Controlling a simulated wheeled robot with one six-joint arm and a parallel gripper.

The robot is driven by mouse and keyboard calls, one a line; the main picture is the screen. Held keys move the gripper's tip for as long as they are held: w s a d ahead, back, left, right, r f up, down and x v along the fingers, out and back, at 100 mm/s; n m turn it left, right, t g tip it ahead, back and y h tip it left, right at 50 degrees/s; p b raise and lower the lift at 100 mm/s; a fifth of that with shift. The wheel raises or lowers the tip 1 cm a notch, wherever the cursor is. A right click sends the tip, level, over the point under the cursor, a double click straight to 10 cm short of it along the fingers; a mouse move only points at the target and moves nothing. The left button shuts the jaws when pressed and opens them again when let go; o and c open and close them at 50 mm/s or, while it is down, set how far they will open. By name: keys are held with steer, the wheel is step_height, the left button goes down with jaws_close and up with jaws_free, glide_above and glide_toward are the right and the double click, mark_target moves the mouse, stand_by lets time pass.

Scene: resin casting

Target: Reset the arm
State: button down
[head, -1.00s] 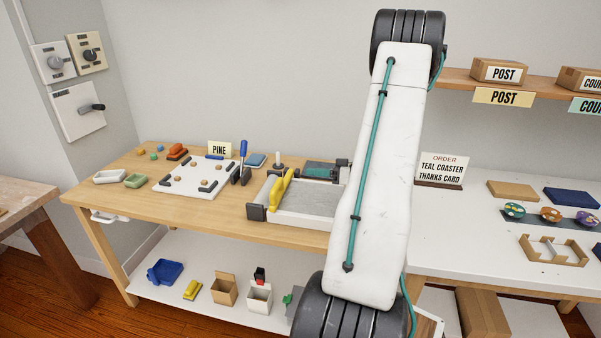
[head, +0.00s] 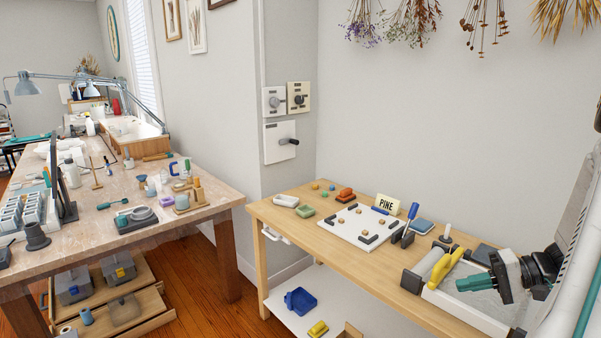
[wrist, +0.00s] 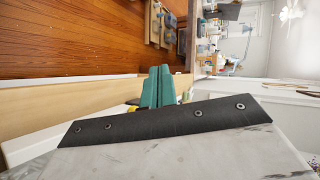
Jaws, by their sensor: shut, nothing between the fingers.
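My gripper (head: 476,284) is at the right of the head view, with green fingers pointing left over the grey-bedded tray (head: 470,315). Its fingers are shut together and hold nothing. In the wrist view the green fingers (wrist: 158,88) show close together beyond a dark bar with bolts. My white arm fills the right edge of the head view. A yellow-handled tool (head: 446,270) stands on the tray just left of the fingertips; I cannot tell whether they touch.
A white board (head: 362,226) with black corner pieces, a blue-handled tool (head: 411,212) and a PINE sign (head: 387,203) are on the wooden table (head: 340,258). A cluttered workbench (head: 110,215) stands at left. Wooden floor (head: 205,295) lies open between them.

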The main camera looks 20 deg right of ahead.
steer(key=s+a+r+n+g+h, duration=0.2)
steer(key=a+r, duration=0.3)
steer(key=a, duration=0.4)
steer(key=s+a+r+n+g+h, duration=0.2)
steer(key=s+a+r+n+h, duration=0.1)
steer(key=a, duration=0.7)
steer(key=s+a+r+n+g+h, duration=0.2)
steer(key=s+a+r+h, duration=0.2)
steer(key=a+r, duration=0.3)
steer(key=a+h, duration=0.1)
steer(key=a, duration=0.1)
steer(key=shift+s+a+h, duration=0.2)
steer(key=shift+a+h, duration=0.1)
